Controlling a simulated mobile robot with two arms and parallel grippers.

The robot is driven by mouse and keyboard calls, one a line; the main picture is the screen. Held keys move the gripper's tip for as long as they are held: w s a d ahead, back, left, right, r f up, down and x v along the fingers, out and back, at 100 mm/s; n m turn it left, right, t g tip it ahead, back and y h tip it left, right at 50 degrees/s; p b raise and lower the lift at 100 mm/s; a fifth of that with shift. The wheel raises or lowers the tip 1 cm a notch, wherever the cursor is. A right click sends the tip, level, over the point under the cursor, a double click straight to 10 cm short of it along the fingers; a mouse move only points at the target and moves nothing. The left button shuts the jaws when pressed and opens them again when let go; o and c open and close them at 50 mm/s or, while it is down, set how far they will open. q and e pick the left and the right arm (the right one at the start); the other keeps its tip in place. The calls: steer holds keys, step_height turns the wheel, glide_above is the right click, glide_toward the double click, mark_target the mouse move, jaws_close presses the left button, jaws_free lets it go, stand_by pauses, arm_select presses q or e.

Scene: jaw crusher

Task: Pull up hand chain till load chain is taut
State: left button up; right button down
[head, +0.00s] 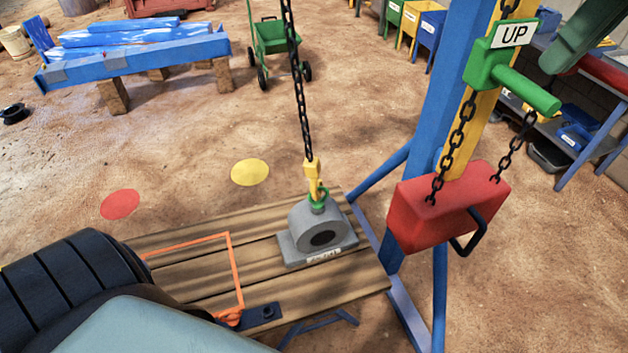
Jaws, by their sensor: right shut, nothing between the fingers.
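A green grip bar (535,90) marked UP sits on the hand chain (461,125) in front of the yellow and blue post. Below it, the chain's two sides run down to a red box (435,210) with a dark loop handle. The black load chain (298,85) hangs at the centre, with a yellow hook (313,172) at its end. The hook meets the green ring of a grey block (305,247) resting on the wooden platform (190,255). I cannot make out fingers on the grip bar. My right gripper is hard to make out; my left gripper is not in view.
An orange frame (232,265) lies on the platform. A blue post (445,90) and braces stand at right. A black ribbed drum (70,285) fills the lower left. Red (120,204) and yellow (250,172) discs mark open ground. A green cart (272,40) stands behind.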

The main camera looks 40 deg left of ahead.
steer(key=shift+a+f, duration=0.15)
steer(key=shift+f, duration=0.45)
steer(key=shift+w+f, duration=0.15)
steer(key=shift+w, duration=0.05)
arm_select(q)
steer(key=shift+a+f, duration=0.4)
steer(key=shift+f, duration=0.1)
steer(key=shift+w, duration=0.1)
